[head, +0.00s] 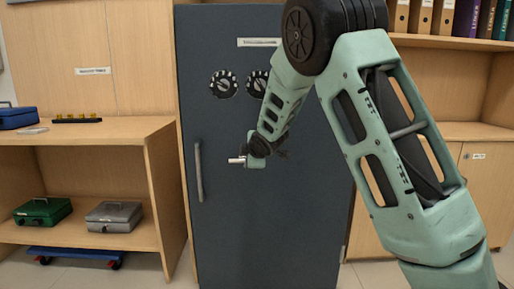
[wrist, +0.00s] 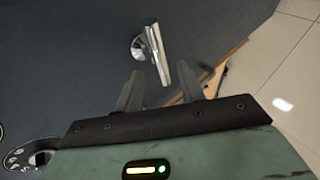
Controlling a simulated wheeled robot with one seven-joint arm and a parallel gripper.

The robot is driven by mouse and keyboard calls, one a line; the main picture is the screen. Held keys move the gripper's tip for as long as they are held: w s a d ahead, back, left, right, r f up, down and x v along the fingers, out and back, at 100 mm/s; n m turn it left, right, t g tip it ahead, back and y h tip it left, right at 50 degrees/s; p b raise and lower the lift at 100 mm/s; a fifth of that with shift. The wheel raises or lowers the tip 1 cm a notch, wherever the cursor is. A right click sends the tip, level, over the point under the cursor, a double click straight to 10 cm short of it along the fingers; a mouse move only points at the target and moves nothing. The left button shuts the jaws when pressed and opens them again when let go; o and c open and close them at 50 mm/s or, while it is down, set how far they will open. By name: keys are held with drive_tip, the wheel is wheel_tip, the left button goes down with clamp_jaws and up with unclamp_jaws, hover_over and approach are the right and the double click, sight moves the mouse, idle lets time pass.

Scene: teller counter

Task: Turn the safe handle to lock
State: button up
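The safe (head: 220,240) is a tall dark grey cabinet with its door apparently shut. Its silver lever handle (head: 236,161) sticks out mid-door and lies roughly level in the head view. In the wrist view, the lever handle (wrist: 157,50) shows its round base and bar. My gripper (wrist: 160,68) is open there, with the near end of the bar between its two fingertips and gaps on both sides. In the head view, my gripper (head: 259,160) is just right of the lever, its fingers mostly hidden.
Two dials (head: 223,84) sit above the lever, one partly behind my arm. A vertical pull bar (head: 199,170) is at the door's left. Shelves (head: 90,135) at left hold a green box (head: 43,211) and a grey box (head: 114,216). A cabinet (head: 472,160) stands at right.

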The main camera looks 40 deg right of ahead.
drive_tip(key=p+v, duration=0.1)
drive_tip(key=v, duration=1)
drive_tip(key=shift+p, duration=0.35)
drive_tip(key=shift+s+a+r, duration=0.1)
drive_tip(key=shift+s, duration=0.05)
